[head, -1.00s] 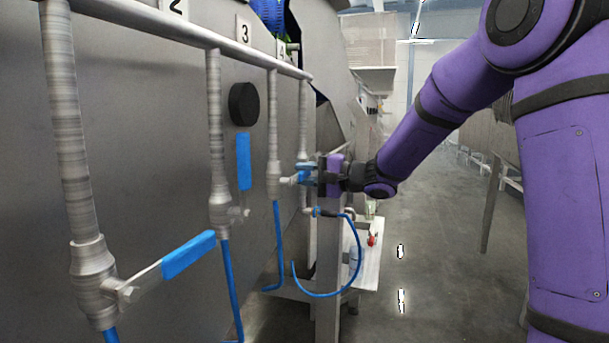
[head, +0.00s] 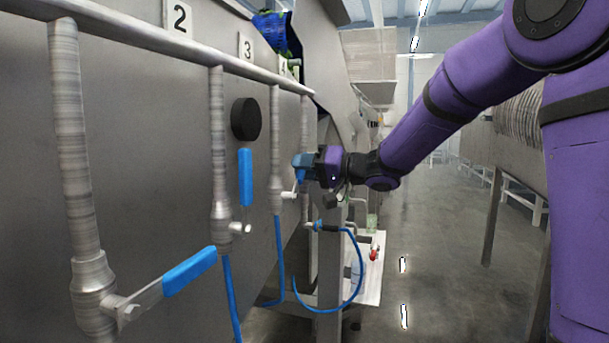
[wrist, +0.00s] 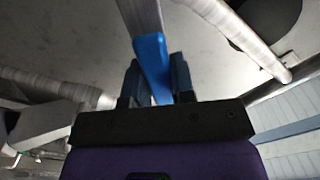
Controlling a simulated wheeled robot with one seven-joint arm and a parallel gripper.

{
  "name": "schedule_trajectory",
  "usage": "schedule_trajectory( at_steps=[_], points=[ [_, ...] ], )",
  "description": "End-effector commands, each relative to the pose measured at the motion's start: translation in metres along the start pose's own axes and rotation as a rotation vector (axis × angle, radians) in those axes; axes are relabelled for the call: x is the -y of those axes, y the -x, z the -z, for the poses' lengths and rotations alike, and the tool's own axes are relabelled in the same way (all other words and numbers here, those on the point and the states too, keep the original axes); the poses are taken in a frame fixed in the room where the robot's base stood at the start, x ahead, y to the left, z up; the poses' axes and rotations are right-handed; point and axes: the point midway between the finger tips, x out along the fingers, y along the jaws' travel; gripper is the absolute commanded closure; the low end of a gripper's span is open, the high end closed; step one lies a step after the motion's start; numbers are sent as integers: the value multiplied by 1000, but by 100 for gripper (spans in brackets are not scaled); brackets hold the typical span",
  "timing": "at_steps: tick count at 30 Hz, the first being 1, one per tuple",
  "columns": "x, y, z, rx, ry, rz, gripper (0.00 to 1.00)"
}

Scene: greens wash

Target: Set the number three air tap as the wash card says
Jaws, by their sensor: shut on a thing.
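The third tap (head: 276,192) along the row hangs on its pipe by the number 3 plate (head: 247,47). My gripper (head: 304,167) is shut on its blue handle, which tilts upward from the tap in the head view. In the wrist view the blue handle (wrist: 152,62) runs between my two fingers. The fingers partly hide the handle in the head view. The wash card is not recognisable in these frames.
The nearest tap's blue handle (head: 190,271) points sideways. The second tap's handle (head: 245,177) stands upright. A black round knob (head: 245,119) sits on the steel panel. A blue hose (head: 355,292) loops near a small table (head: 370,285). The aisle floor (head: 440,250) is clear.

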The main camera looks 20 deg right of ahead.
Motion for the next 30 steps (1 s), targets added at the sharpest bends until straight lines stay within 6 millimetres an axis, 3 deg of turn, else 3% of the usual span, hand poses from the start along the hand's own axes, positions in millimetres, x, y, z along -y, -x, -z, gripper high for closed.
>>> schedule_trajectory(
  at_steps=[18, 30],
  points=[
    [44, 0, -14, 1, 566, 0, 100],
    [58, 0, -26, 2, 791, -1, 100]
  ],
)
